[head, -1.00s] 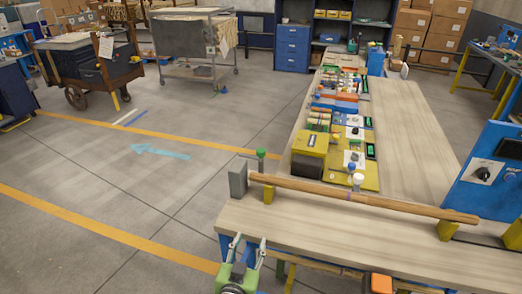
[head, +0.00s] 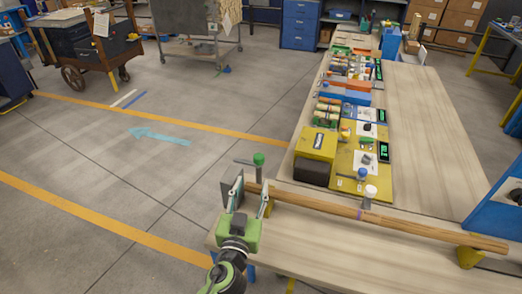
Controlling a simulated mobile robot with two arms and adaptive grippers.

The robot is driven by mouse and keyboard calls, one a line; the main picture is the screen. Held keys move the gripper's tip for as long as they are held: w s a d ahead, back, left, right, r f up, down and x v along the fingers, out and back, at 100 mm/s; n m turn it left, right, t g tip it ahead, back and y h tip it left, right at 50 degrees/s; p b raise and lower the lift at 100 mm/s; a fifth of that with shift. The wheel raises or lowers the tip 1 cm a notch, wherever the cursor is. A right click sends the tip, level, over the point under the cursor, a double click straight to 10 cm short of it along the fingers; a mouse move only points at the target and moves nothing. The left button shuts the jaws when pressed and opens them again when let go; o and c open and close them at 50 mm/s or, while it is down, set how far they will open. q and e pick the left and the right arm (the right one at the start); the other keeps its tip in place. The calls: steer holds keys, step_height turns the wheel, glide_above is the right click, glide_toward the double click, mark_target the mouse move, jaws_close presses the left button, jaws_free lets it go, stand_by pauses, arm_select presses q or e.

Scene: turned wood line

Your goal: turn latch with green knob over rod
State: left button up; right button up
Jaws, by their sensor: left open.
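The latch has a green knob (head: 258,159) on an upright stem, with a thin bar pointing left, beside the near-left end of the rod. The long wooden rod (head: 400,228) lies across yellow supports on the bench, with a purple band around it. A grey block (head: 229,190) stands at the rod's left end. My left gripper (head: 251,188) is green with pale fingers. It is open and overlaps the block and rod end in the picture, just below the knob. My right gripper is out of view.
A yellow board (head: 346,180) with a yellow box (head: 316,144) and a white-topped post (head: 370,192) lies behind the rod. A blue panel (head: 497,211) stands at the right. The bench (head: 330,255) before the rod is clear.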

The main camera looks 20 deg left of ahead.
mark_target(258, 161)
arm_select(q)
steer(key=w, duration=0.1)
steer(key=w+p, duration=0.1)
steer(key=w, duration=0.1)
steer(key=w+r+p, duration=0.1)
steer(key=w, duration=0.1)
steer(key=shift+a, duration=0.35)
steer(key=w, duration=0.4)
steer(key=w+p, duration=0.1)
steer(key=shift+w+a+f, duration=0.25)
steer(key=shift+w+a, duration=0.1)
steer(key=shift+w, duration=0.65)
steer(key=shift+w+a, duration=0.1)
steer(key=shift+w, duration=0.1)
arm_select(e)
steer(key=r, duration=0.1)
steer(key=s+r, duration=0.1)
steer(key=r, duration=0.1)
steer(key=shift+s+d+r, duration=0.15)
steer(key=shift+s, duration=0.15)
arm_select(q)
steer(key=c, duration=1.1)
jaws_close()
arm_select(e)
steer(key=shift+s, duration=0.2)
